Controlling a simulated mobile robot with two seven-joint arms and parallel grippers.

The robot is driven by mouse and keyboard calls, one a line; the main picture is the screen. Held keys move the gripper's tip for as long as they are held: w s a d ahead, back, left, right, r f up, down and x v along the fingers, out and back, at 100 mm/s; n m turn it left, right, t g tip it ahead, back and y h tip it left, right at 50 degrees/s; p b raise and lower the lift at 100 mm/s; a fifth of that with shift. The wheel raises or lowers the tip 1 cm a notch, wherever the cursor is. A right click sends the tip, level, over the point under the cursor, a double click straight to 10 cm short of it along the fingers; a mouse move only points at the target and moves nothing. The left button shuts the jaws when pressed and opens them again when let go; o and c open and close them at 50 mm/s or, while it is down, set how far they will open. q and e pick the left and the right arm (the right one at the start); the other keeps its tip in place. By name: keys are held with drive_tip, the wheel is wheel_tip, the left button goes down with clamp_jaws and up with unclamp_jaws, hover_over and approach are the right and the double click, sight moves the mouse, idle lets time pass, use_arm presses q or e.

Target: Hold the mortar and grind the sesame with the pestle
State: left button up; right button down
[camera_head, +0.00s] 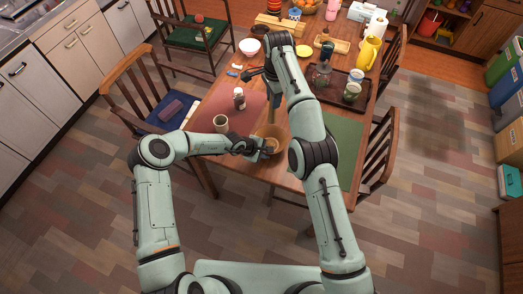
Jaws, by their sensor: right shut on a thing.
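The mortar (281,134), a brown bowl, stands on the wooden table near its front edge. My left gripper (262,149) is at the mortar's near left rim; whether its jaws are closed on the rim cannot be made out. My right gripper (271,97) is above the mortar, partly hidden by my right arm. It is shut on the pestle (271,115), a light wooden stick that stands about upright, with its lower end at the mortar. The sesame is too small to see.
A cup (220,124) and a jar (239,99) stand left of the mortar by a red mat (213,103). A green mat (343,145) lies to the right. A dark tray (331,95) with cups and a yellow jug (369,53) are farther back. Chairs flank the table.

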sight(275, 115)
use_arm(q)
clamp_jaws()
drive_tip(key=shift+f, duration=0.1)
use_arm(e)
drive_tip(key=f+n, duration=0.2)
drive_tip(key=n, duration=0.1)
drive_tip(key=d+f+n, duration=0.1)
drive_tip(key=n, duration=0.1)
drive_tip(key=shift+w+f+t+y, duration=0.1)
drive_tip(key=shift+w+t+y, duration=0.05)
drive_tip(key=shift+t+y, duration=0.15)
use_arm(q)
drive_tip(key=shift+s, duration=0.1)
use_arm(e)
drive_tip(key=f+n, duration=0.1)
drive_tip(key=n, duration=0.1)
drive_tip(key=s+f+n, duration=0.1)
drive_tip(key=n, duration=0.1)
drive_tip(key=shift+s+f+t+y, duration=0.2)
drive_tip(key=shift+t+y, duration=0.1)
use_arm(q)
drive_tip(key=shift+f, duration=0.1)
use_arm(e)
wheel_tip(275, 115, down, 9)
